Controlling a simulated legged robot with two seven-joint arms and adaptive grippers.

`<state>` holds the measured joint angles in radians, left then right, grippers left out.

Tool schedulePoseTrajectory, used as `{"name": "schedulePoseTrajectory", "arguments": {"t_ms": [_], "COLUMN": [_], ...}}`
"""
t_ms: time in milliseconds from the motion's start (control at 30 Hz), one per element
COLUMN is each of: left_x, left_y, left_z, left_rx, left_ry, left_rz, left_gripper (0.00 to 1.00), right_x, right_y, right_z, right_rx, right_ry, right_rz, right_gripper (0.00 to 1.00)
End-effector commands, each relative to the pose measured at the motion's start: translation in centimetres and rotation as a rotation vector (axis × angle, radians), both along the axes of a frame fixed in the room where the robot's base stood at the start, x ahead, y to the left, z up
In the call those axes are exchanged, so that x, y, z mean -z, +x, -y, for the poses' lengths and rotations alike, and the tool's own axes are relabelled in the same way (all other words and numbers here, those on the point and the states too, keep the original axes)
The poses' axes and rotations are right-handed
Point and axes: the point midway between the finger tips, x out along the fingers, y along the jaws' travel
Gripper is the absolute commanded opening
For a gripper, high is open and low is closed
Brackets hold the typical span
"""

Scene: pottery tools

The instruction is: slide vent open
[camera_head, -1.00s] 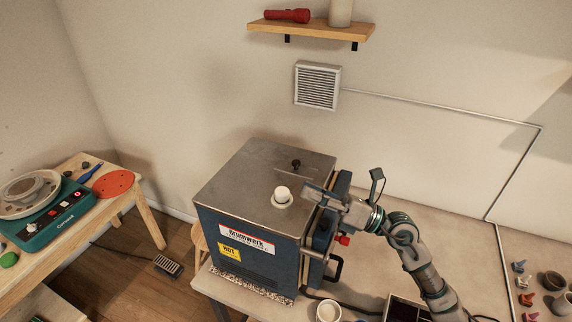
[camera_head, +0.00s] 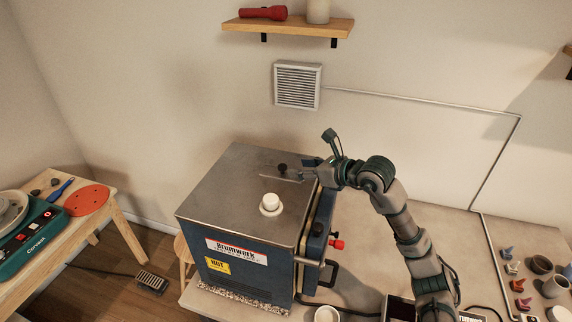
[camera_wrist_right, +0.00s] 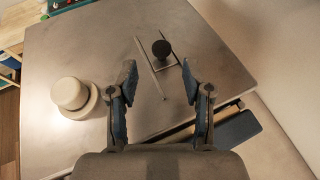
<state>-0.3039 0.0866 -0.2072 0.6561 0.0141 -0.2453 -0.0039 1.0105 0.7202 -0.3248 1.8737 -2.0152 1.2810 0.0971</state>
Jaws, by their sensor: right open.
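The kiln (camera_head: 250,245) is a blue box with a grey metal top. On that top is a vent slide with a black knob (camera_head: 282,168), near the back. In the right wrist view the knob (camera_wrist_right: 161,48) sits on a small plate (camera_wrist_right: 168,62) in a narrow track. My right gripper (camera_head: 300,172) is open and empty over the lid, just right of the knob. In the wrist view its two fingers (camera_wrist_right: 160,82) are spread, with the knob ahead between them and apart from both. My left gripper is not in view.
A white plug (camera_head: 270,203) stands on the kiln lid, and it is left of my fingers in the wrist view (camera_wrist_right: 73,97). A red knob (camera_head: 337,244) and handle stick out at the kiln's right side. A wall vent (camera_head: 297,86) hangs behind.

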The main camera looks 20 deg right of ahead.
Motion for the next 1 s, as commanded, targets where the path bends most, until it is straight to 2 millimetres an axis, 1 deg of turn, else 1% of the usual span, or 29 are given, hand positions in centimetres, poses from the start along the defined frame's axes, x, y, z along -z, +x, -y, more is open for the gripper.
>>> {"name": "schedulePoseTrajectory", "arguments": {"t_ms": [33,100,300,467,733,933,1000], "left_x": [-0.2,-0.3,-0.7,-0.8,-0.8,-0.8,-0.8], "left_y": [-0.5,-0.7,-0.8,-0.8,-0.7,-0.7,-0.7], "left_z": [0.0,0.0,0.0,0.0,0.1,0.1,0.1], "left_rx": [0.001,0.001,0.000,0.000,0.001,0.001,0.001], "left_ry": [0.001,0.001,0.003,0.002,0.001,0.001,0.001], "left_rz": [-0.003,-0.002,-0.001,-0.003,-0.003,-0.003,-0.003], "left_gripper": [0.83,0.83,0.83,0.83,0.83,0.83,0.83], "right_x": [0.4,1.0,2.3,2.7,2.7,2.7,2.7], "right_y": [0.8,2.0,4.3,5.1,5.1,5.2,5.2], "right_z": [-0.7,-1.2,-2.5,-3.0,-3.3,-3.3,-3.2], "right_rx": [-0.004,-0.002,-0.001,-0.001,-0.001,-0.001,-0.001], "right_ry": [0.002,0.005,0.005,0.003,0.000,0.000,0.002], "right_rz": [-0.004,-0.003,-0.002,-0.002,0.000,0.000,0.000], "right_gripper": [0.50,0.50,0.50,0.50,0.50,0.00,0.00]}}
